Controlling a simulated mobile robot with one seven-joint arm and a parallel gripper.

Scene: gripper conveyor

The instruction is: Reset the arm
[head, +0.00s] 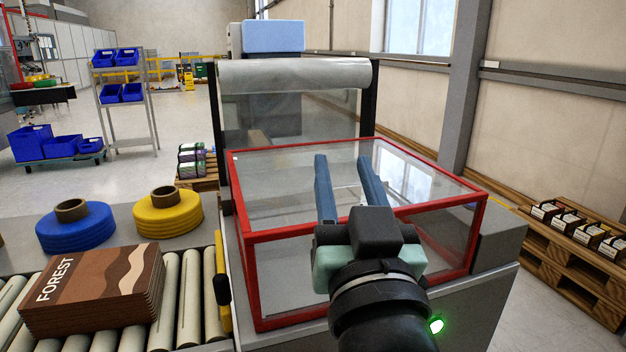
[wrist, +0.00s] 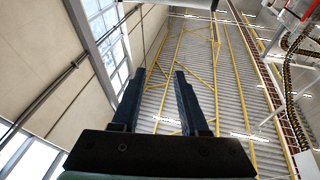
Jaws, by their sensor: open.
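My gripper (head: 342,163) is raised in front of a red-framed clear enclosure (head: 258,285) in the head view. Its two long blue-grey fingers stand apart and point up and away from me. Nothing is between them. In the wrist view my gripper (wrist: 160,72) is also open and empty, with its fingers against the ceiling beams and the wall windows.
A brown stack marked FOREST (head: 95,290) lies on the roller conveyor (head: 190,290) at the left. A blue spool (head: 75,230) and a yellow spool (head: 168,214) stand behind it. A pallet (head: 570,265) with several small boxes stands at the right.

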